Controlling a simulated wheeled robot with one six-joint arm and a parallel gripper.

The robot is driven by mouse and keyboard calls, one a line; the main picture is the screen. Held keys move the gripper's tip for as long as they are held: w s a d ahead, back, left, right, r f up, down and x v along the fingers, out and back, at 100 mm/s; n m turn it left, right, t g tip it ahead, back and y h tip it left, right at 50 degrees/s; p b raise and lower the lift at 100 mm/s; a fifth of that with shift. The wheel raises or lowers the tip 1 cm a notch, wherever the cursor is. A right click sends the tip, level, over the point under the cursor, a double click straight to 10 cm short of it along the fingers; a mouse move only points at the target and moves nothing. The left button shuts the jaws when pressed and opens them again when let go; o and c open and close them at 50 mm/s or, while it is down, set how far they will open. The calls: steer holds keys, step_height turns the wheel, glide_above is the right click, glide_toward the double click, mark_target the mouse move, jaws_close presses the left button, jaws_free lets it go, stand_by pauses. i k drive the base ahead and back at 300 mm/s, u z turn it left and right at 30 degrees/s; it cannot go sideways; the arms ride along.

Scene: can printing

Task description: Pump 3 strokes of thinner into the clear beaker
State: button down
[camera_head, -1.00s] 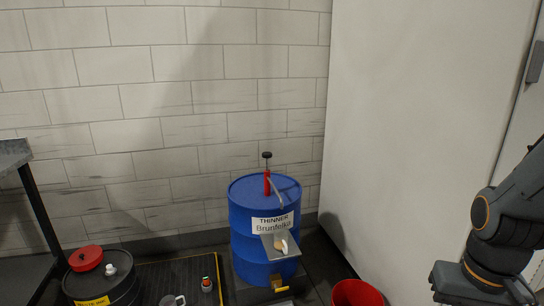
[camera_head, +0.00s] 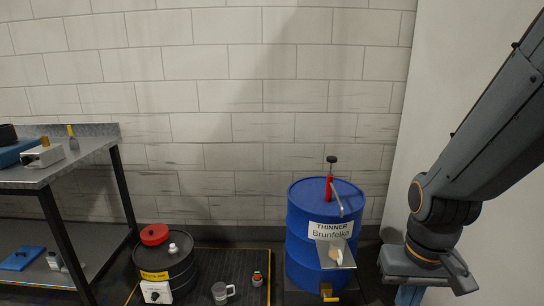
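The blue thinner drum (camera_head: 305,258) stands against the wall, labelled "THINNER Brunfelkil". A red hand pump (camera_head: 329,188) with a black knob and a grey spout rises from its lid. A small metal tray (camera_head: 346,244) is fixed to its front, with a small pale item on it, too small to identify. A clear beaker with a handle (camera_head: 220,293) stands upright on the floor mat, left of the drum. My gripper (camera_head: 458,279) is at the right, in front of the white panel and apart from drum and beaker. Its finger opening is not clear.
A black waste drum (camera_head: 180,276) with a red lid piece (camera_head: 154,234) stands left. A small red-topped bottle (camera_head: 257,279) is right of the beaker. A metal bench (camera_head: 90,151) fills the far left. Dark mat (camera_head: 205,262) lies between the drums.

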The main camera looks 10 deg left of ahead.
mark_target(331, 159)
steer(key=u, duration=0.5)
steer(key=i, duration=1.55)
steer(key=z, duration=0.6)
